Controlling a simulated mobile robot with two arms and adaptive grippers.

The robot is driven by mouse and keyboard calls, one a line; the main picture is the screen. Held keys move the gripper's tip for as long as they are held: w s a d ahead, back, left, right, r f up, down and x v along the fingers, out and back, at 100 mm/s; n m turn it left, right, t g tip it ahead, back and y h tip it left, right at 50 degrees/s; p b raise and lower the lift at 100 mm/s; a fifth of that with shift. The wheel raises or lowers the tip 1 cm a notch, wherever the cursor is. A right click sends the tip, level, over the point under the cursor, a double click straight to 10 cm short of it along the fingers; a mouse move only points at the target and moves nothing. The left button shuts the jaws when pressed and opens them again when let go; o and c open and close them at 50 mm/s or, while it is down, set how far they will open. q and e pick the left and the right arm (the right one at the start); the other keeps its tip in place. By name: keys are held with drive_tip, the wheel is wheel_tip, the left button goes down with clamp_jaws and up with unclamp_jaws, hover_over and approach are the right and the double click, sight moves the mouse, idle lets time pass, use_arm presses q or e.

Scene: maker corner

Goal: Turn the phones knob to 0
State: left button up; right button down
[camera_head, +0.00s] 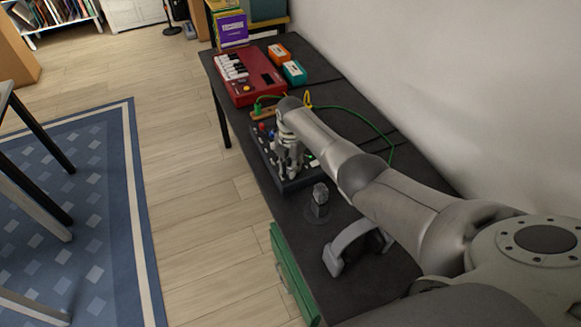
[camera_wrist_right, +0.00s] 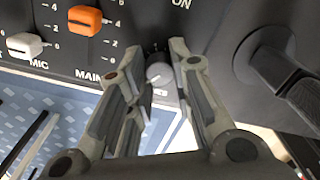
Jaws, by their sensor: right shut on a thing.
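The dark mixer panel (camera_head: 258,146) lies on the black desk, partly hidden by my right arm. In the right wrist view a grey round knob (camera_wrist_right: 159,74) sits near the panel's front edge, between the fingertips of my right gripper (camera_wrist_right: 157,66). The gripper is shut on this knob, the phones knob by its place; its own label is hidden. A small pale mark shows on the knob, but its exact setting cannot be read. In the head view my right gripper (camera_head: 288,168) points down onto the panel. My left gripper is not in view.
An orange MAIN slider (camera_wrist_right: 84,20) and a white MIC slider (camera_wrist_right: 24,45) are left of the knob. A microphone (camera_head: 320,197) and grey headphones (camera_head: 350,245) stand nearer on the desk. A red keyboard (camera_head: 247,78) lies beyond, with cables running beside the panel.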

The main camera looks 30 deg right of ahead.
drive_tip(key=shift+n, duration=0.8)
drive_tip(key=c, duration=1.2)
unclamp_jaws()
drive_tip(key=shift+c, duration=0.2)
wheel_tip(320, 180, up, 12)
drive_tip(key=shift+f, duration=0.1)
